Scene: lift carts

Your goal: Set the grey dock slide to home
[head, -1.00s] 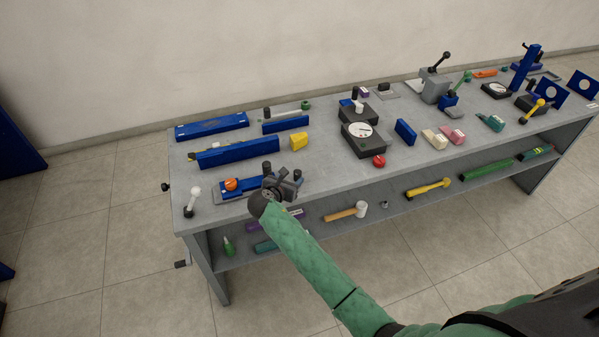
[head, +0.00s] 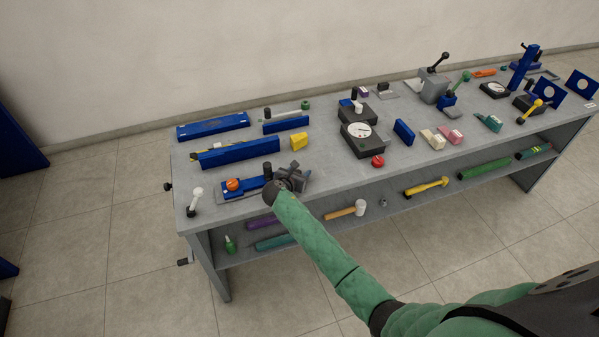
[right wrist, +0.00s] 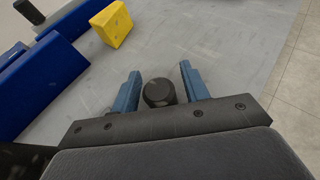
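A low grey plate (head: 232,197) with a blue slide-like bar (head: 254,183) and an orange knob (head: 233,185) lies at the bench's front left. I cannot tell for certain which part is the grey dock slide. A short black post (head: 268,170) stands by the bar's right end. My right gripper (head: 296,178) is at the right end of this fixture and hides part of it. In the right wrist view its two blue fingers (right wrist: 161,90) are spread on either side of a black round-topped knob (right wrist: 158,92), with small gaps. My left gripper is not in view.
Behind the fixture lie a long blue block (head: 238,153) and a yellow block (head: 298,141). A white-knobbed lever (head: 196,196) stands to the left. A dial gauge box (head: 362,140) and a red knob (head: 377,161) are to the right. The bench top between is clear.

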